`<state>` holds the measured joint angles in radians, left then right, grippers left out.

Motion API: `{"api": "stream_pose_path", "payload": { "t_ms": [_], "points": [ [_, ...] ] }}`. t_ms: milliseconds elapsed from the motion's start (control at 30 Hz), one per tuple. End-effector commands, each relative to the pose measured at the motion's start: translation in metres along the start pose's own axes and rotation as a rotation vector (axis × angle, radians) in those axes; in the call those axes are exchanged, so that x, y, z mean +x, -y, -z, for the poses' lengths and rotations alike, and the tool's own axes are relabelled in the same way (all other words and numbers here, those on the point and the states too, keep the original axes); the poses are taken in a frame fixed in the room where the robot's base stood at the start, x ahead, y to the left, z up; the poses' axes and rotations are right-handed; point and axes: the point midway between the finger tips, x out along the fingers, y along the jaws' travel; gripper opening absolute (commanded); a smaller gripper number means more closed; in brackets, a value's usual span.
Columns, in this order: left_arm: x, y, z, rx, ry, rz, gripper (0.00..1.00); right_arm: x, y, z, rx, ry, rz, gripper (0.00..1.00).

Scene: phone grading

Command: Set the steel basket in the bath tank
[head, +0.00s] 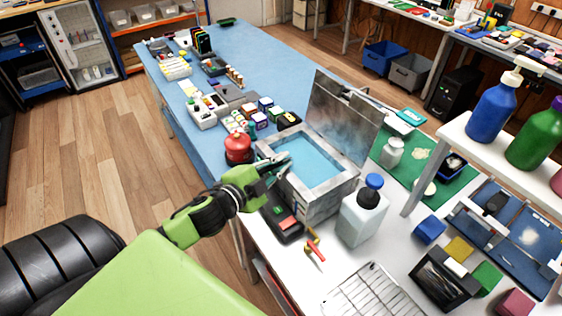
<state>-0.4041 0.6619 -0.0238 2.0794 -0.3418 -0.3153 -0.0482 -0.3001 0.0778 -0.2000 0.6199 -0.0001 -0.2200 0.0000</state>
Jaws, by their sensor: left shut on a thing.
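The bath tank (333,199) is a grey metal box with blue liquid inside, and its lid (345,115) stands open at the back. My left gripper (277,168) is at the tank's left rim. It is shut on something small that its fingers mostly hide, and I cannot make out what. I cannot identify the steel basket for certain. A steel wire grid (372,296) lies on the white bench at the bottom edge, partly cut off, and I cannot tell whether it is a basket or a flat rack. No basket shows clearly in the liquid. My right gripper is not in view.
A red canister (238,148) stands left of the tank. A white bottle with a blue cap (362,212) stands close at its right front. Pump bottles (492,108) stand on a shelf at right.

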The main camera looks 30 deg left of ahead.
Motion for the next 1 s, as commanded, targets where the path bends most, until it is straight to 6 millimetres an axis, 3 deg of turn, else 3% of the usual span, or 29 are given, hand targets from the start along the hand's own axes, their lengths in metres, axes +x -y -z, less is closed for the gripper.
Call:
{"api": "stream_pose_path", "payload": {
  "t_ms": [33,133,200,233,667,1000],
  "points": [
    [-0.002,-0.018,-0.011,-0.011,0.025,-0.03,0.0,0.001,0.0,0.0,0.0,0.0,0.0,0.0],
    [-0.002,-0.018,-0.011,-0.011,0.025,-0.03,0.0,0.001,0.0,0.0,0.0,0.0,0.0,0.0],
    [-0.002,-0.018,-0.011,-0.011,0.025,-0.03,0.23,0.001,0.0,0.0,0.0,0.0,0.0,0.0],
    [-0.002,-0.018,-0.011,-0.011,0.025,-0.03,0.3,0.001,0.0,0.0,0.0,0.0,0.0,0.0],
    [-0.009,-0.019,-0.011,-0.011,0.026,-0.032,0.3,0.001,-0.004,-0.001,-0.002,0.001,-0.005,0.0],
    [-0.058,-0.013,-0.006,-0.009,0.018,-0.021,0.3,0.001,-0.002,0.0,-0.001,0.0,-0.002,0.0]
  ]
}}
